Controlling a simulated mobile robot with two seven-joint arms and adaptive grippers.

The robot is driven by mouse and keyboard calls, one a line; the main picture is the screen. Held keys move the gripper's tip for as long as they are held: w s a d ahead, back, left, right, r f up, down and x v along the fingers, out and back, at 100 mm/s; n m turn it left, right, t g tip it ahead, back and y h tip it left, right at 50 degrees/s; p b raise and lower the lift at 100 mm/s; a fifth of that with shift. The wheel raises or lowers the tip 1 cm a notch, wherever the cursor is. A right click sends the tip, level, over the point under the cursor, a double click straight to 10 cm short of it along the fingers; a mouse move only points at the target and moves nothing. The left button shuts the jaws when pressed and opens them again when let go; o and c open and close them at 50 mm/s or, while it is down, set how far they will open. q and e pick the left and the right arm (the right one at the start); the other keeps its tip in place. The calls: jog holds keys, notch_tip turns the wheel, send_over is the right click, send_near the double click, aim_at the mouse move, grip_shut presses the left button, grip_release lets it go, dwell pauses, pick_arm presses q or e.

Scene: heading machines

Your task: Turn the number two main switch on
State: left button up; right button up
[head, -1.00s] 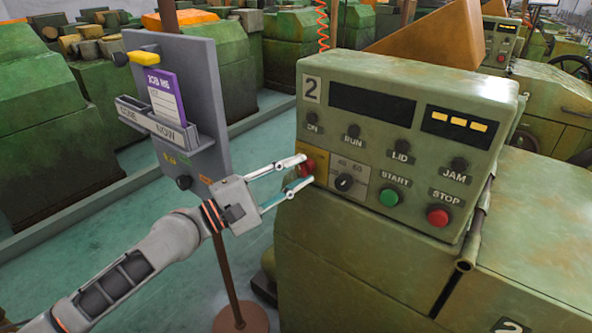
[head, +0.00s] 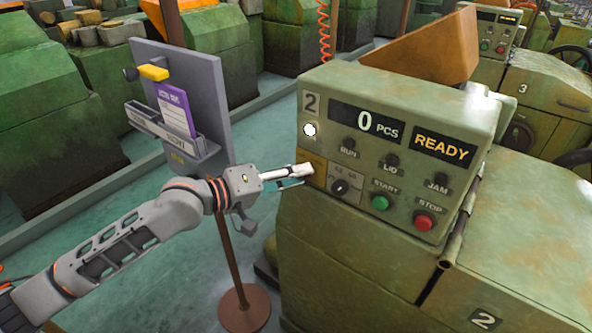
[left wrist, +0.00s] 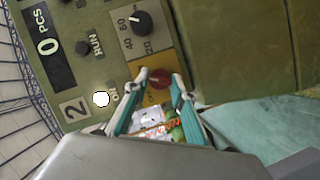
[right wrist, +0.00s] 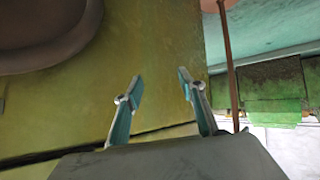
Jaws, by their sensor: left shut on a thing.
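The control panel marked 2 (head: 440,112) stands in the middle right of the head view. Its display (head: 366,121) reads 0 PCS, its status window (head: 442,146) reads READY and its ON lamp (head: 310,130) glows white. The red main switch (left wrist: 160,78) sits on a yellow plate in the left wrist view; in the head view my fingers hide it. My left gripper (head: 305,173) is shut on this switch, with one finger at each side in the left wrist view (left wrist: 157,84). My right gripper (right wrist: 160,84) is open and empty in front of a green surface.
A black dial (head: 339,187), a green START button (head: 380,202) and a red STOP button (head: 424,222) sit to the right of the switch. A grey board with a job card (head: 176,109) stands on a brown pole at the left. Green machines fill the background.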

pick_arm(q)
jog(key=shift+s+d+m+y, duration=0.1)
jog(key=shift+m+y, duration=0.5)
jog(key=shift+m, duration=0.6)
jog(key=o, duration=1.1)
jog(key=v, duration=1.2)
jog(key=shift+s, duration=0.1)
